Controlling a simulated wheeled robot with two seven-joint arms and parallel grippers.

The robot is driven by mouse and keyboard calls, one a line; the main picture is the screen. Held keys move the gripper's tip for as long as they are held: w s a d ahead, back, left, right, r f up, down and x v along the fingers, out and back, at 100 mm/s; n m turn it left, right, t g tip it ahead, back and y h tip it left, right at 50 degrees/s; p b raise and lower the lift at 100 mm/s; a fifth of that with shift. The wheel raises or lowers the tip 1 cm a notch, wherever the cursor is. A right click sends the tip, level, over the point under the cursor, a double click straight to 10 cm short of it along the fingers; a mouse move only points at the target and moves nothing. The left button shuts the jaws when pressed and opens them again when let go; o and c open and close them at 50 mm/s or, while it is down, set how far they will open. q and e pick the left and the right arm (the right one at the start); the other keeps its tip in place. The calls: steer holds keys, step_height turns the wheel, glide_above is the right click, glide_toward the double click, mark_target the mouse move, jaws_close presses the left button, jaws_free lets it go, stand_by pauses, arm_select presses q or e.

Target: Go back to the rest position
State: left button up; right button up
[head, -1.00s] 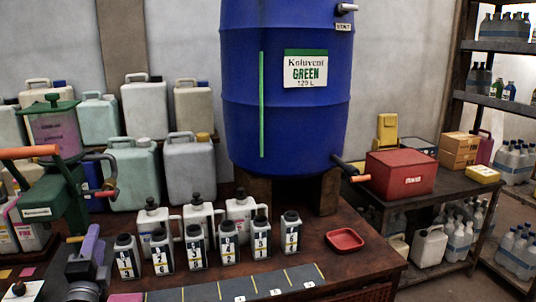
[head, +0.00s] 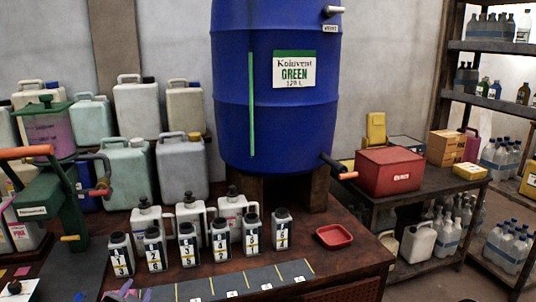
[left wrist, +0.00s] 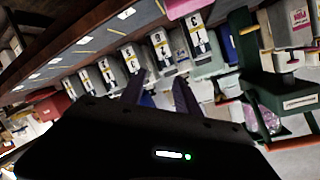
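My left gripper (head: 125,294) barely shows at the bottom edge of the head view, low in front of the bench; most of it is cut off. In the left wrist view my left gripper (left wrist: 161,88) has its two dark fingers apart, with nothing seen held between them. Several small numbered bottles (head: 187,244) stand upright in a row on the bench. They also show beyond the fingers in the left wrist view (left wrist: 162,45). My right gripper is in neither view.
A large blue vat (head: 278,90) stands behind the bottles. A green hand-cranked device (head: 42,205) with an orange handle is at the left. A dark marked strip (head: 215,285) lies along the front. A red dish (head: 334,236) and a red box (head: 390,171) are to the right.

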arm_select(q)
steer(key=s+d+f+n+g+h+p, duration=0.1)
steer(key=s+d+f+n+g+h, duration=0.2)
steer(key=s+d+f, duration=0.45)
steer(key=s+d+f+n+g+h+p, duration=0.15)
steer(key=s+d+f+g, duration=0.3)
steer(key=d+f, duration=0.65)
steer(key=s+d+f+n+g+h+p, duration=0.1)
steer(key=s+d+f+g, duration=0.2)
steer(key=s, duration=0.6)
steer(key=s+d+f+n+g+h+p, duration=0.1)
steer(key=s+d+f+g, duration=0.2)
steer(key=s+d+f, duration=0.3)
steer(key=s+f, duration=0.1)
steer(key=s, duration=0.2)
steer(key=shift+d, duration=0.4)
steer(key=shift+h, duration=0.25)
